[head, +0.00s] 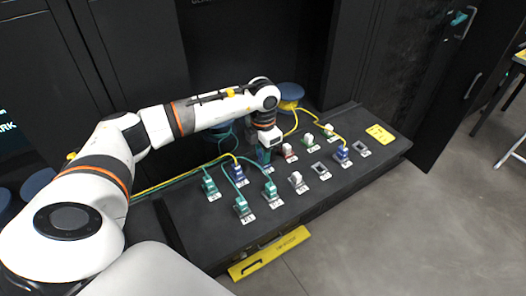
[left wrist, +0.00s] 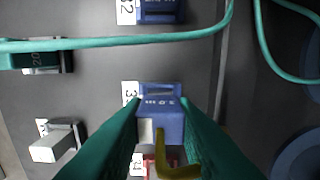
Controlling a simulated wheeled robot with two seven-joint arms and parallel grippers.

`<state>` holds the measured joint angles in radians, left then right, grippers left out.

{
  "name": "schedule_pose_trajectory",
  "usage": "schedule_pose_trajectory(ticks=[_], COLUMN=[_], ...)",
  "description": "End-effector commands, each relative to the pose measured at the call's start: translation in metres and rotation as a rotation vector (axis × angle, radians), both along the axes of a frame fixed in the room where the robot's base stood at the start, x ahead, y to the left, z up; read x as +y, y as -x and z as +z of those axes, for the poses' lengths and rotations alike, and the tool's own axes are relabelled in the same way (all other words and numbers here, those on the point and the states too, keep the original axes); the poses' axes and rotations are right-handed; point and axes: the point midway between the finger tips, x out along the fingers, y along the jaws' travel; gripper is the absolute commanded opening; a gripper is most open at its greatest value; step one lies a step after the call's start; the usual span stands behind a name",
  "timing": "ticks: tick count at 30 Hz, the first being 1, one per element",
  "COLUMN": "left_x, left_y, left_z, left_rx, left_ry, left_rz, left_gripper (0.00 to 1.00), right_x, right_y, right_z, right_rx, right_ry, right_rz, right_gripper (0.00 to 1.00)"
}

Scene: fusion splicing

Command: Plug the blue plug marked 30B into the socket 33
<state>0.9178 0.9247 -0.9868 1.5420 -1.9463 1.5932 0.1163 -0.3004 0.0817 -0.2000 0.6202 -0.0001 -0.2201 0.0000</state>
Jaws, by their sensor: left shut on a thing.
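My left gripper (head: 265,158) is low over the back row of the black panel in the head view. In the left wrist view its teal fingers (left wrist: 160,130) are shut on a blue plug (left wrist: 160,105) with upside-down lettering and a yellow cable (left wrist: 178,171). The plug is right over socket 33 (left wrist: 159,88), whose label (left wrist: 130,92) is partly covered. The plug hides most of the socket, so I cannot tell whether it is seated. In the head view the fingers hide the plug. My right gripper is out of view.
A teal cable (left wrist: 110,41) crosses between 32 and 33. Several teal plugs, a white plug (head: 296,179) and another blue plug (head: 342,153) stand on the panel (head: 225,235).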

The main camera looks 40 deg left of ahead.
Motion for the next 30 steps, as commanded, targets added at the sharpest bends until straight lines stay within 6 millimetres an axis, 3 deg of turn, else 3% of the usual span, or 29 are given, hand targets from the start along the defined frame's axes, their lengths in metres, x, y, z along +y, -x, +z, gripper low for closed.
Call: schedule_pose_trajectory(ticks=[18, 19, 23, 30], left_x=[-0.0001, -0.0001, -0.0001, -0.0001], left_y=[0.0001, 0.0001, 0.0000, 0.0000], left_z=[-0.0101, -0.0101, -0.0100, -0.0099], left_rx=[0.000, 0.000, 0.000, 0.000], left_ry=[0.000, 0.000, 0.000, 0.000], left_rz=[0.000, 0.000, 0.000, 0.000], left_gripper=[0.00, 0.28, 0.49, 0.50], right_x=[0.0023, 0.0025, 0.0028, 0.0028], right_y=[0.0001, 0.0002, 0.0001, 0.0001], right_z=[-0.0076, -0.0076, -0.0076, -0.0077], right_rx=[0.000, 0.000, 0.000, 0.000], right_ry=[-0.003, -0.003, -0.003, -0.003], right_rz=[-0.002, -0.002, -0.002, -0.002], right_gripper=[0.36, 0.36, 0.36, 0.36])
